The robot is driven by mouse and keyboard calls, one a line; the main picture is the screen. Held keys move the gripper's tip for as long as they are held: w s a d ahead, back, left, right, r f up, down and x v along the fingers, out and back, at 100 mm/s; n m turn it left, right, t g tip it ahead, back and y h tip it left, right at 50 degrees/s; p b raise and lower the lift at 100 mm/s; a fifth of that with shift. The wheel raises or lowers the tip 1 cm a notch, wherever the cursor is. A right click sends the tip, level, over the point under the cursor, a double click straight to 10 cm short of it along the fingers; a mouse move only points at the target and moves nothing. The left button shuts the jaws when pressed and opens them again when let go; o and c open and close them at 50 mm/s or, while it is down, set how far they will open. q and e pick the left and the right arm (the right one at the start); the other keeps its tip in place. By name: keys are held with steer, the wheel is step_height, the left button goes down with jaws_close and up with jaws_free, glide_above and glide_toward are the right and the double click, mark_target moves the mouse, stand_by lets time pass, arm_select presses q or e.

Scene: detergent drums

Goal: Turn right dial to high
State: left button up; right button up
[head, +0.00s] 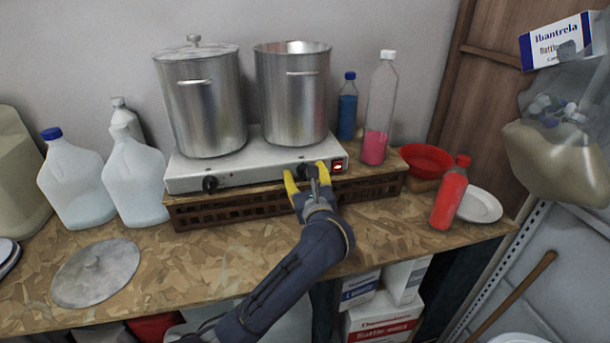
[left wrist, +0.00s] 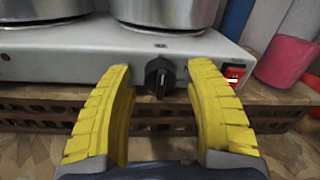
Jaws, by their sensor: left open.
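The white two-burner hot plate (head: 240,171) stands on a brown crate on the worktop. Its right dial (left wrist: 160,76) is black, with a pale pointer mark, and sits between my fingers in the left wrist view. In the head view the right dial (head: 305,170) is partly hidden by my gripper. The left dial (head: 210,184) is in plain view. My left gripper (head: 307,173) has yellow fingers, open on either side of the right dial; it also shows in the left wrist view (left wrist: 162,85). A gap shows between the dial and each finger. My right gripper is not in view.
A lidded pot (head: 203,110) and an open pot (head: 292,100) stand on the hot plate. A red switch (head: 338,166) is right of the right dial. Bottles and a red bowl (head: 425,160) stand to the right, jugs (head: 75,180) to the left. The front worktop is mostly clear.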

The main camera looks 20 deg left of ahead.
arm_select(q)
steer(key=shift+o, duration=0.2)
jaws_close()
stand_by(0.3)
steer(key=m, duration=0.6)
steer(key=shift+m, duration=0.3)
steer(key=m, duration=0.3)
steer(key=shift+g, duration=0.3)
steer(key=shift+m, duration=2)
steer(key=shift+c, duration=0.2)
jaws_free()
